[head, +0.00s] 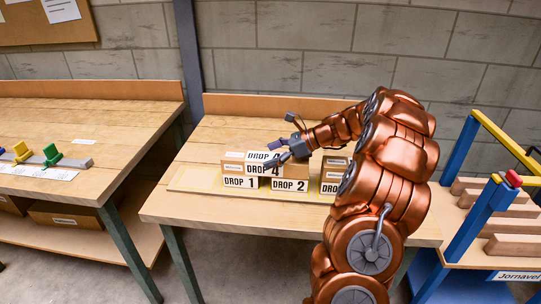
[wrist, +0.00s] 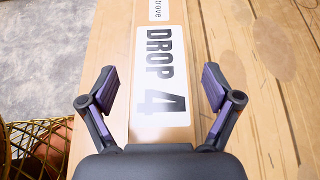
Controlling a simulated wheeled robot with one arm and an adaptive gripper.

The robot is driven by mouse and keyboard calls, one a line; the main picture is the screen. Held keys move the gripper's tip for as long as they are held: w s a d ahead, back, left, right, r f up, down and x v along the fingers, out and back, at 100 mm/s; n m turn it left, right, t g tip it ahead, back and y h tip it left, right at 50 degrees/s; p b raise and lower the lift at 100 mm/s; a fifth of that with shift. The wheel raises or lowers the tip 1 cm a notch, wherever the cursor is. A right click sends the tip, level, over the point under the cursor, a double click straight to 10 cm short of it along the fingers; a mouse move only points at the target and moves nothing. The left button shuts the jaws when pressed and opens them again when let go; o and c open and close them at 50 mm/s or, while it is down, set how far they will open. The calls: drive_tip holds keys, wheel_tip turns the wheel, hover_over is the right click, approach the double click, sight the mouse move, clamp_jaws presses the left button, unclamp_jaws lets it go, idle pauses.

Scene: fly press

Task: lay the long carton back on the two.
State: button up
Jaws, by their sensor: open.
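A brown carton with white DROP 4 labels (head: 258,157) lies on top of the stacked cartons on the middle bench. Below it at the front stand the DROP 1 carton (head: 240,183) and the DROP 2 carton (head: 289,186). My gripper (head: 277,152) is at the DROP 4 carton and hides part of its label in the head view. In the wrist view my gripper (wrist: 160,90) is open, its two fingers spread to either side of the DROP 4 label (wrist: 161,80). The carton's far end runs out of the frame. Contact with the fingers cannot be told.
Another labelled carton (head: 330,188) stands right of DROP 2, partly behind my arm. The wooden bench (head: 200,212) is bare at its front left. A left bench (head: 110,120) holds small coloured parts. A blue rack (head: 468,150) with wooden bars stands at right.

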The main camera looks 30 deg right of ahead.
drive_tip(key=shift+s+d+r, duration=0.2)
drive_tip(key=shift+d+r, duration=0.05)
drive_tip(key=shift+r, duration=0.2)
drive_tip(key=v, duration=1.1)
drive_tip(key=shift+s+b, duration=0.15)
drive_tip(key=shift+b, duration=0.15)
drive_tip(key=s+a+r+n+g, duration=0.1)
drive_tip(key=a+n+g, duration=0.45)
drive_tip(key=a, duration=1.15)
drive_tip(key=s+a+f+n+g+h, duration=0.2)
drive_tip(key=s+a+n, duration=0.6)
drive_tip(key=a, duration=0.4)
drive_tip(key=s+a+f+n+g+h, duration=0.1)
drive_tip(key=s+f+n+h, duration=0.2)
drive_tip(key=s+n, duration=0.3)
drive_tip(key=s+a+f+n+g+h, duration=0.1)
drive_tip(key=s+n, duration=0.5)
drive_tip(key=s, duration=1)
wheel_tip(320, 180, down, 3)
drive_tip(key=a+h, duration=0.1)
drive_tip(key=h, duration=0.2)
drive_tip(key=shift+r+n, duration=0.2)
drive_tip(key=shift+n, duration=0.15)
